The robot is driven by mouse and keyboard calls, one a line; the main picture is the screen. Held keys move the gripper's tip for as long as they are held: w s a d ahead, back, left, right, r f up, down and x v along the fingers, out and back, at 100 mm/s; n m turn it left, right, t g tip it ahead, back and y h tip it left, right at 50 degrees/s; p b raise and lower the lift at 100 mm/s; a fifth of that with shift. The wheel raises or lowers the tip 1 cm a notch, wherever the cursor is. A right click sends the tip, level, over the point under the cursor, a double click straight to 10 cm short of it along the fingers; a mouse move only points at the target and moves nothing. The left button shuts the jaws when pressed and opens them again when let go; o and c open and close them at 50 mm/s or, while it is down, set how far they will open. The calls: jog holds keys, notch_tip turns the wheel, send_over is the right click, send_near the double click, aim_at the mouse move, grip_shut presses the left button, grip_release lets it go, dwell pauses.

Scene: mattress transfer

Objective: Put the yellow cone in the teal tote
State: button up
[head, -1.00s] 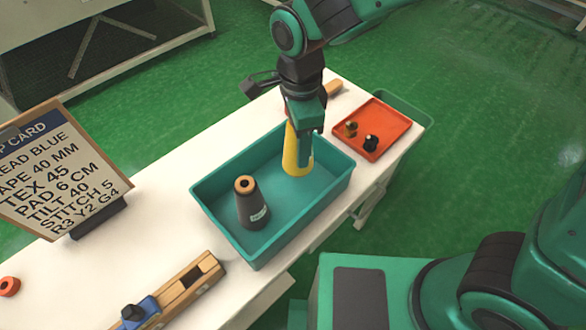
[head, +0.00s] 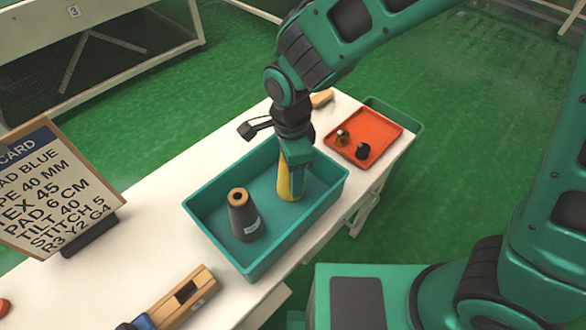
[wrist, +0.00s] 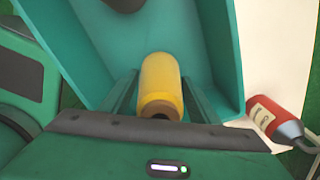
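The yellow cone (head: 285,185) is inside the teal tote (head: 247,272), near its right end, upright and low toward the floor. I cannot tell whether its base touches the floor. My gripper (head: 297,187) points down at the cone. In the wrist view my gripper's fingers (wrist: 160,85) lie on both sides of the yellow cone (wrist: 160,80), with their tips close against it. Its brown-holed narrow end faces the camera. The tote's wall (wrist: 226,60) shows beside my right finger.
A dark grey cone (head: 243,218) stands in the tote, left of the yellow one. An orange tray (head: 385,125) with two small pieces lies to the right. A text card (head: 50,190) and a wooden block (head: 185,298) are at left. A red cylinder (wrist: 275,115) shows in the wrist view.

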jog(key=shift+r, duration=0.1)
notch_tip(320, 180, up, 12)
dwell(0.7)
jog(key=w+d+r+n, duration=0.1)
jog(key=d+n, duration=0.1)
jog(key=d, duration=1.1)
jog(key=w+d+r+n, duration=0.1)
jog(key=w+d, duration=0.1)
jog(key=d, duration=1)
jog(key=s+d+n, duration=0.4)
jog(key=s+d, duration=1)
jog(key=d, duration=0.4)
jog(key=shift+s+f+n, duration=0.35)
jog(key=shift+f+n, duration=0.05)
